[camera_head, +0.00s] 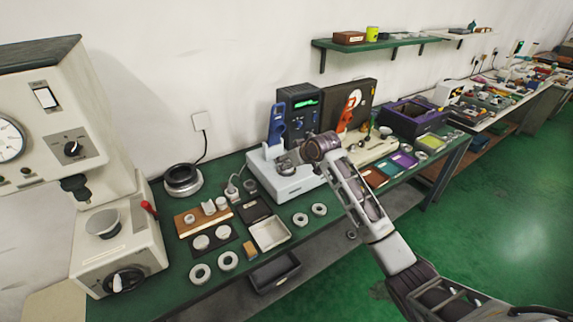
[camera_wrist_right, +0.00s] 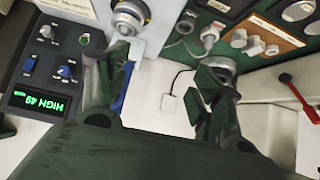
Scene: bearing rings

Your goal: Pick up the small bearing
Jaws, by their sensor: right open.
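Several pale bearing rings lie on the green bench in the head view. One ring (camera_head: 320,209) and a ring beside it (camera_head: 300,218) lie right of the white tray. Two rings, one (camera_head: 228,261) and another (camera_head: 200,274), lie near the front edge. I cannot tell for sure which is the small bearing. My right gripper (camera_head: 288,160) is over the white machine (camera_head: 288,182), behind the rings and apart from them. In the right wrist view its fingers (camera_wrist_right: 165,82) are spread, with nothing between them. My left gripper is not in view.
A white tray (camera_head: 284,240), a dark bin (camera_head: 260,283) and a wooden block (camera_head: 181,225) with white cylinders stand near the rings. A large press (camera_head: 93,267) is at the left. A blue-and-black display box (camera_head: 308,93) stands behind my right gripper.

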